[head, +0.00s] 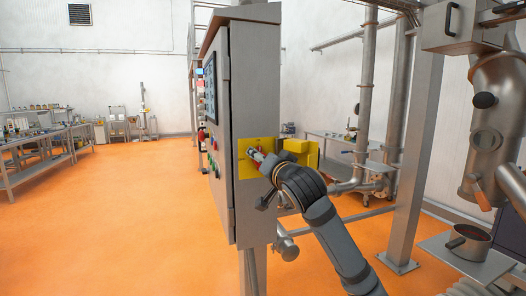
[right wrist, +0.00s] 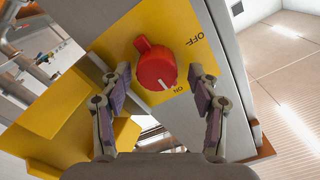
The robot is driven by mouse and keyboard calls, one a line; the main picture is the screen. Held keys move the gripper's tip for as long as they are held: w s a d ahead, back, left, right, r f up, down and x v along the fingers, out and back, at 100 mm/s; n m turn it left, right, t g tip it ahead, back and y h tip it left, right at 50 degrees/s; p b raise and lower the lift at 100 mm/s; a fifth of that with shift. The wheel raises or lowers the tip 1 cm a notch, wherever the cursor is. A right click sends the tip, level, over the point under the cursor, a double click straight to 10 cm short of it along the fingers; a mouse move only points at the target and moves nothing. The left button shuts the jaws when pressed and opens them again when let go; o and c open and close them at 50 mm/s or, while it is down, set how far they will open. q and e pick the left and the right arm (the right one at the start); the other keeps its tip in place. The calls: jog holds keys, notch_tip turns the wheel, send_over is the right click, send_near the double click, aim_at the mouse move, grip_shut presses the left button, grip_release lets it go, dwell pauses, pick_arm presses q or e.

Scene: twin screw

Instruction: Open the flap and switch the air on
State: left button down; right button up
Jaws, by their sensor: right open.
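The red knob (right wrist: 157,62) sits on a yellow plate (right wrist: 200,20) with OFF and ON labels. Its white mark lies on the side near the ON label. In the head view the yellow plate (head: 246,160) is on the side of a grey cabinet, and the knob is mostly hidden by my gripper. The yellow flap (right wrist: 62,108) stands open beside the plate; it also shows in the head view (head: 297,146). My right gripper (right wrist: 160,73) is open, with its fingers on either side of the knob and small gaps visible. My left gripper is not in view.
The cabinet (head: 256,80) carries a screen and buttons on its left face. Steel pipes and a post (head: 416,140) stand to the right. A small shelf (head: 460,258) holds a metal pot (head: 468,241). The orange floor at left is clear, with workbenches behind.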

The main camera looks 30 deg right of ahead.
aim_at(258, 124)
notch_tip(258, 124, up, 9)
jog(key=shift+r, duration=0.15)
dwell(0.6)
